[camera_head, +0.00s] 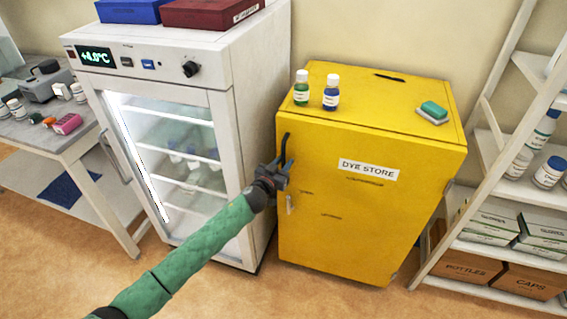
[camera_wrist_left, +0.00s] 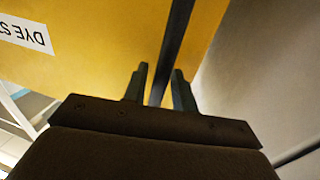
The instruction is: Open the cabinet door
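The yellow cabinet labelled "DYE STORE" (camera_head: 350,225) stands in the middle of the head view, and its front door looks shut. A dark vertical bar handle (camera_head: 285,148) is at the door's left edge. My left gripper (camera_head: 283,168) is at the lower part of this handle. In the left wrist view, the fingers (camera_wrist_left: 160,84) stand on either side of the dark handle bar (camera_wrist_left: 175,40), with small gaps seeming to show between them and the bar. The yellow door (camera_wrist_left: 100,40) fills much of that view. My right gripper is not in view.
A white glass-door fridge (camera_head: 254,110) stands close on the left of the cabinet. A white shelf rack (camera_head: 470,160) stands at right. Floor in front is clear.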

